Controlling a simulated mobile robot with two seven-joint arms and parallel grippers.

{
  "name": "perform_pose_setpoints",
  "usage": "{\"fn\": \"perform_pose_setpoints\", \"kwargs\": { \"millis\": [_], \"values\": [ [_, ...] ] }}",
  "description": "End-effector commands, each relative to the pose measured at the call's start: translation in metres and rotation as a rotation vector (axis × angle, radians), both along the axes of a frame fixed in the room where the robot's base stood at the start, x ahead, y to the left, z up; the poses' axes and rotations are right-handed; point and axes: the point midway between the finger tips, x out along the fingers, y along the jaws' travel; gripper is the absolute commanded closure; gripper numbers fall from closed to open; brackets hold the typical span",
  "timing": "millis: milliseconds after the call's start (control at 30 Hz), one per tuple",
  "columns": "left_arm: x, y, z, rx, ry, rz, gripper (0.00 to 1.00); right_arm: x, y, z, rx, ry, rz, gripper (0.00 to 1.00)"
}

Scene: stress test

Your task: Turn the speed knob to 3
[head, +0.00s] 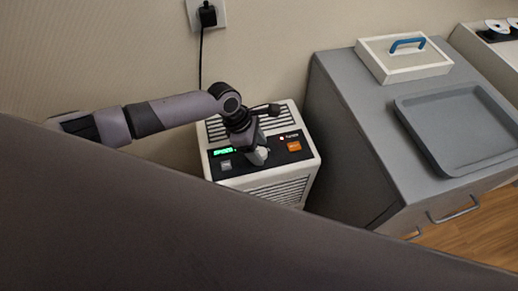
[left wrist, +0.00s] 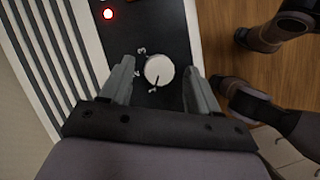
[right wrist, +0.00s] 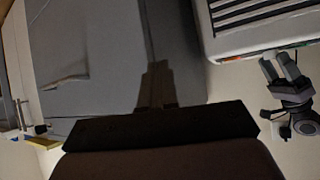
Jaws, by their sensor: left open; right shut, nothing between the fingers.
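The speed knob (left wrist: 159,71) is a round, pale dial on a black panel, with small white marks around its left and lower side. A dark pointer line on it points down, slightly left, towards the lowest mark; the numbers are hard to read. My left gripper (left wrist: 160,66) is open, one finger on each side of the knob, with gaps visible. In the head view my left gripper (head: 256,153) is over the panel of the white machine (head: 275,188) and hides the knob. My right gripper (right wrist: 157,78) is shut and empty, away from the panel.
The panel has a green display (head: 222,152), an orange button (head: 294,146) and a grey button (head: 226,165). A red light (left wrist: 108,14) glows nearby. A grey cabinet (head: 347,130) stands right of the machine, bearing a tray (head: 440,165) and a blue-handled box (head: 415,72).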

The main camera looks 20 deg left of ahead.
Motion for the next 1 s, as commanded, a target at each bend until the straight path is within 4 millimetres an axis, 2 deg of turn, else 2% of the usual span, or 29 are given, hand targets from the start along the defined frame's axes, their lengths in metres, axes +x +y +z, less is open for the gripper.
{"fn": "perform_pose_setpoints", "kwargs": {
  "millis": [333, 367, 500, 533, 767, 1000],
  "values": [
    [0.001, -0.003, -0.006, 0.0, -0.001, -0.001, 0.39, 0.0, 0.001, -0.001, 0.001, 0.001, 0.002, 1.0],
    [0.001, -0.003, -0.006, 0.0, -0.002, -0.001, 0.45, 0.0, 0.001, -0.001, 0.002, 0.0, 0.001, 1.0],
    [0.001, -0.003, -0.006, -0.001, -0.002, -0.001, 0.91, 0.0, 0.0, -0.001, 0.002, 0.0, 0.001, 1.0],
    [0.001, -0.003, -0.006, -0.001, -0.002, -0.001, 0.93, 0.0, 0.0, -0.001, 0.002, 0.0, 0.001, 1.0],
    [0.0, -0.003, -0.005, -0.001, -0.001, -0.009, 0.93, 0.001, 0.0, 0.004, 0.001, -0.003, 0.001, 1.0],
    [0.0, -0.004, -0.001, -0.004, 0.004, -0.067, 0.93, 0.002, -0.003, 0.023, -0.007, -0.013, -0.005, 1.0]
  ]
}}
